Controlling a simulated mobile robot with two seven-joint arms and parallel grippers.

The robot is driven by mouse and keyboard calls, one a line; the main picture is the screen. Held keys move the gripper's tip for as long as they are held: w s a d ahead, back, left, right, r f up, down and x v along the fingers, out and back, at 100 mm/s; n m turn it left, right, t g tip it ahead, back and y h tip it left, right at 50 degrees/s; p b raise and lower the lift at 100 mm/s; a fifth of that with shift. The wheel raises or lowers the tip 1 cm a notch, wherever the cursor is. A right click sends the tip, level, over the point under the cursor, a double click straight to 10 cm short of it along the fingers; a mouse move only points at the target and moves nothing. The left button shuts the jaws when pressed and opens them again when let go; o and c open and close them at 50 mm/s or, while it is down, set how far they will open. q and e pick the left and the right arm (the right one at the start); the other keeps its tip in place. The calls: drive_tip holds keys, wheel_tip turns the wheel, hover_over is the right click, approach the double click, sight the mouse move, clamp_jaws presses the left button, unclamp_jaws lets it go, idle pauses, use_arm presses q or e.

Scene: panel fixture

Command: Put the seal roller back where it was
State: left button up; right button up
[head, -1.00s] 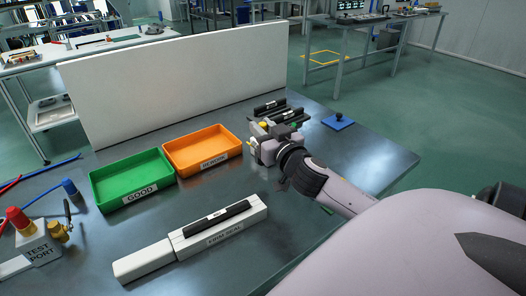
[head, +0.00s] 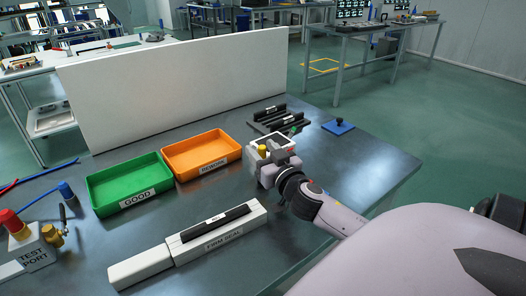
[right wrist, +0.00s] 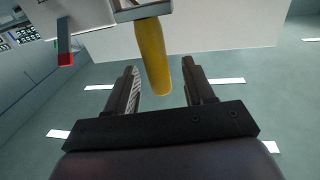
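A yellow handle, which I take to be the seal roller's (right wrist: 153,55), shows in the right wrist view between the two dark fingers of my right gripper (right wrist: 163,88). The fingers are apart, with visible gaps beside the handle. A white and grey part with a red piece shows near its upper end. In the head view the yellow part (head: 262,149) shows at my right gripper (head: 270,158), over the table right of the orange tray. The fingertips are hard to make out there. My left gripper is not in view.
A green GOOD tray (head: 97,191) and an orange tray (head: 170,164) stand before a white panel (head: 190,90). A white block with a black bar (head: 218,222) lies in front. A black rack (head: 272,126) and a blue piece (head: 338,126) are behind the gripper. A test port (head: 35,255) is left.

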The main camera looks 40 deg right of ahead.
drive_tip(key=shift+r, duration=0.25)
drive_tip(key=shift+s+a+f, duration=0.1)
drive_tip(key=shift+s+f, duration=0.05)
drive_tip(key=shift+s, duration=0.15)
drive_tip(key=b+v, duration=0.1)
drive_tip(key=v, duration=1)
drive_tip(key=shift+s, duration=0.2)
